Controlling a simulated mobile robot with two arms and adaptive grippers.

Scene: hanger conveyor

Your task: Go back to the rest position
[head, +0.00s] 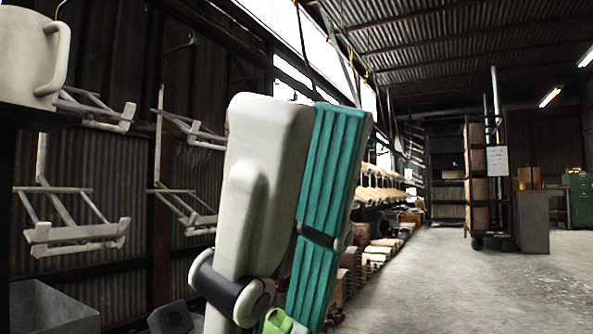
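My raised arm, with a pale shell and a teal ribbed part, fills the middle of the head view. A small bright green piece (282,322) shows at the bottom edge below it and seems to be part of my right gripper. Most of that gripper is cut off or hidden, so I cannot tell whether it is open or holds anything. My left gripper is not in view.
Pale hangers (80,234) hang along the left wall, with a large pale mug (35,62) at top left. A grey bin (50,308) is at lower left. A loaded rack trolley (480,185) and grey cabinet (533,222) stand far right. The concrete floor (450,285) at right is clear.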

